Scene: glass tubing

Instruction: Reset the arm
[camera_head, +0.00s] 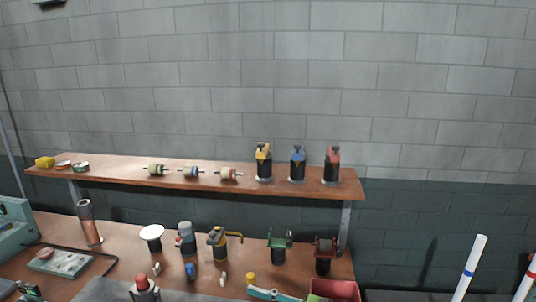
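Neither of my grippers nor my arms can be made out in the head view. The view looks over a wooden workbench (120,262) with a raised wooden shelf (110,168) against a block wall. Two white tubes stand tilted at the lower right, one with a blue band (470,270) and one with a red band (527,282). Their lower ends are cut off by the picture's edge.
The shelf holds three dark tools with yellow (263,160), blue (297,165) and red (332,165) tops. Burners, a copper-coloured cylinder (89,222), a white disc (151,232) and a red bin (335,290) crowd the bench. A teal machine (15,235) stands at left.

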